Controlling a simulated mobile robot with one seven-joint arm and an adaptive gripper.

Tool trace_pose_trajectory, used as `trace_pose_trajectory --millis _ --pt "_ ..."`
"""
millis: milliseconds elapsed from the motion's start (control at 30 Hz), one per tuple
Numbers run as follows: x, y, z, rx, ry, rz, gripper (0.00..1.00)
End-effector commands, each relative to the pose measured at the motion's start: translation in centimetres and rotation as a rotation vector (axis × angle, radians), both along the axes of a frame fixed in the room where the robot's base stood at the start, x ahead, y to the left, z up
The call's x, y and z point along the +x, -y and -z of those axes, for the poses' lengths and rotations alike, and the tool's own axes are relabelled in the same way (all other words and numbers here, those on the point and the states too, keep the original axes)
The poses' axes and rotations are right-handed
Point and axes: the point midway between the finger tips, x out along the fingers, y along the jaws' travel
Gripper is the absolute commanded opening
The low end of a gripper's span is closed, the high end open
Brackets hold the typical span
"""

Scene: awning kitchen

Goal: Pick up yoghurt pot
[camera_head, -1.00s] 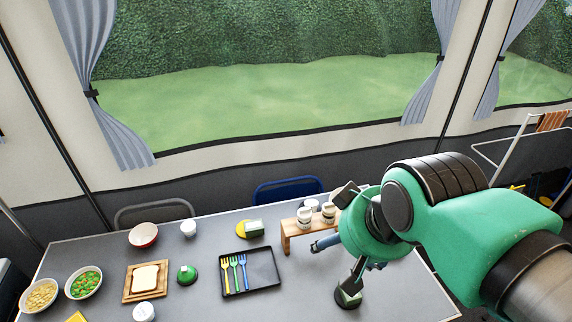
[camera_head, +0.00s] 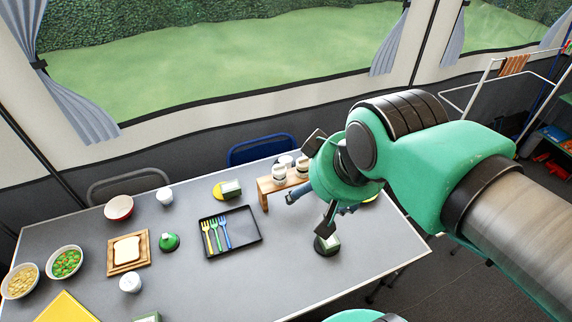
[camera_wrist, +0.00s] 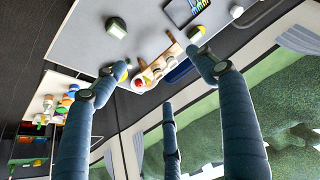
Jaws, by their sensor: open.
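Several small white pots are in the head view, and I cannot tell for sure which is the yoghurt pot. One white pot (camera_head: 165,197) stands near the table's back edge, right of a red bowl. Another white pot (camera_head: 130,283) stands at the front, below the bread board. White jars with dark labels (camera_head: 279,173) stand on a small wooden stand (camera_head: 265,190). My gripper (camera_head: 311,180) is open and empty over the right part of the table, beside the stand and partly hiding it. Its spread fingers (camera_wrist: 155,75) show in the wrist view, with the stand (camera_wrist: 176,49) beyond them.
A black tray with forks (camera_head: 246,235) lies mid-table. A green bottle-like item (camera_head: 168,242), bread on a board (camera_head: 112,262) and two food bowls (camera_head: 66,263) are to the left. A dark item with a green-white top (camera_head: 327,244) stands below my gripper. Chairs (camera_head: 262,150) stand behind.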

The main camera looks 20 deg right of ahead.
Motion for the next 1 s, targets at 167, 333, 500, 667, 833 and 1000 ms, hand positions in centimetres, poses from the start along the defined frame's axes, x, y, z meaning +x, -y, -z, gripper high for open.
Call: trace_pose_trajectory --millis 167,333,500,667,833,1000 --pt "0.1 0.0 -0.1 0.0 -0.001 0.0 0.71" --pt "1.1 0.1 -0.5 0.001 -0.009 0.005 0.71" --pt "3.2 0.4 -1.2 0.0 -0.028 0.016 0.71" --pt "6.4 0.7 -2.1 0.002 -0.053 0.029 0.71" --pt "10.1 1.2 -2.7 0.003 -0.081 0.045 0.71" --pt "13.9 1.8 -2.8 0.004 -0.108 0.063 0.71"
